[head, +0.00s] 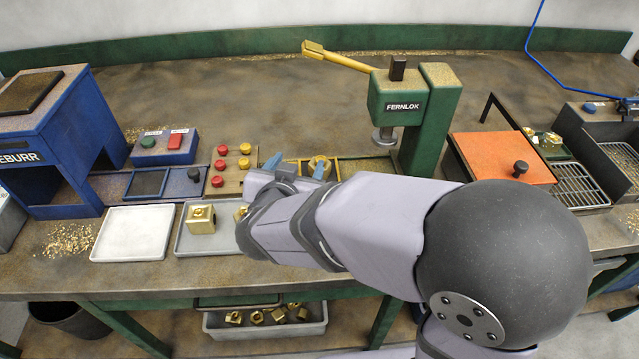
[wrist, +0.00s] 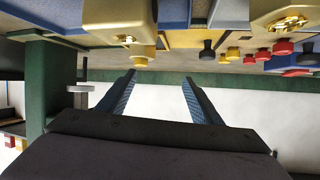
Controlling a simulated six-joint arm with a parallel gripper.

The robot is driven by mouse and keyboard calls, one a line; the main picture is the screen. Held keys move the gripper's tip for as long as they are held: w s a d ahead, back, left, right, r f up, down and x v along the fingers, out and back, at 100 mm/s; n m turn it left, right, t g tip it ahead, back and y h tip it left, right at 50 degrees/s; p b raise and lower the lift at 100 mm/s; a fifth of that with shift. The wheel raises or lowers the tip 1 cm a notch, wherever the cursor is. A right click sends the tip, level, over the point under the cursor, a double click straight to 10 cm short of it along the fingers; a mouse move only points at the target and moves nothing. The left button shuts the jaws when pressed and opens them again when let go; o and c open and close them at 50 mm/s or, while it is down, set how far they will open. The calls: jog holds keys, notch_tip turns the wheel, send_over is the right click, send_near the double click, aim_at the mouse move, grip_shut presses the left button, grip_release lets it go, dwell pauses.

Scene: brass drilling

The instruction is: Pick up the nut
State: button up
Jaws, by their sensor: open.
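A brass nut-like block (head: 201,220) with a hole in its top stands in a grey tray (head: 222,245). A second brass piece (head: 240,213) in the tray is mostly hidden behind my arm. My gripper (head: 298,166) is open over the area between the red buttons and the channel. Its blue fingers (wrist: 160,92) have nothing between them. I cannot tell which piece is the nut.
The green FERNLOK press (head: 440,110) with a yellow lever (head: 335,57) stands right of my gripper. Red and yellow knobs (head: 222,165) stand to its left. An empty white tray (head: 133,233) lies further left. A lower bin (head: 262,325) holds several brass pieces.

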jog(key=shift+s+d+f+m+h+b, duration=0.3)
jog(key=shift+s+d+f+h+b, duration=0.25)
jog(key=shift+s+f+h, duration=0.3)
jog(key=shift+s+d+h, duration=0.35)
jog(key=shift+h, duration=0.1)
jog(key=shift+b+x, duration=0.55)
jog(key=shift+x, duration=3.05)
jog(key=shift+f, duration=0.1)
jog(key=shift+a, duration=0.1)
jog(key=c, duration=1.3)
jog(key=shift+c, duration=0.7)
notch_tip(320, 180, up, 10)
jog(key=p, duration=0.3)
